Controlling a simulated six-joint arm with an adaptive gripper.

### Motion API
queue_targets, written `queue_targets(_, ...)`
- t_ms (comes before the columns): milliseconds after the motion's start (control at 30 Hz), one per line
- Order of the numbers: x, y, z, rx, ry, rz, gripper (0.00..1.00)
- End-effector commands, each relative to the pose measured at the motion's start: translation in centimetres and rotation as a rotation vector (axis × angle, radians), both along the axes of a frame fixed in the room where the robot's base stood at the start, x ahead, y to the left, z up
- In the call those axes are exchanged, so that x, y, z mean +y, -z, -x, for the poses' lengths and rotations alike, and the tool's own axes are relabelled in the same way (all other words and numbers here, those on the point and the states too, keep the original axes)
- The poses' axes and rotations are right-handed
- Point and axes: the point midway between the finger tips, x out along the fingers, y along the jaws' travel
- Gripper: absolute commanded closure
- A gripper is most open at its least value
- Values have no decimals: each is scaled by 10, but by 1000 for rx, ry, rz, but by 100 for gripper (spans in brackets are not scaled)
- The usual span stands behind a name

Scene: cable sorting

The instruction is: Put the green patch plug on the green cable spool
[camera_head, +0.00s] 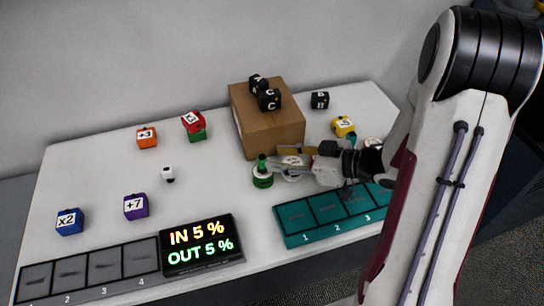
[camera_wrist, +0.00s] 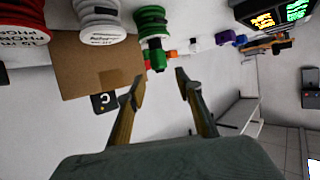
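The green cable spool (camera_head: 263,181) stands on the table left of my gripper. The green patch plug (camera_head: 262,161) is upright at the top of the spool and appears to rest on it. The wrist view is upside down, with the green spool (camera_wrist: 151,18) at the top and the plug (camera_wrist: 157,58) extending from its white face. My gripper (camera_head: 279,158) is just right of the plug. In the wrist view my gripper (camera_wrist: 159,83) has its fingers apart, with nothing between the tips; the plug lies beyond them.
A white spool (camera_head: 292,174) stands close by, partly under my gripper. A cardboard box (camera_head: 268,132) with black cubes stands behind. A teal tray (camera_head: 335,233) is in front. A display (camera_head: 201,246) and several coloured cubes are to the left, with free table between.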

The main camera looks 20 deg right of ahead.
Motion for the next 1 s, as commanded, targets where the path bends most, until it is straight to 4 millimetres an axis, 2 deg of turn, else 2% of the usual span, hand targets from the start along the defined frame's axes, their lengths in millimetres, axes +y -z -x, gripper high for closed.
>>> queue_targets(433,-31,-18,30,-1,3,1,65)
queue_targets(700,-38,-22,38,1,0,-1,65)
queue_targets(1000,-38,-22,39,0,-1,0,65)
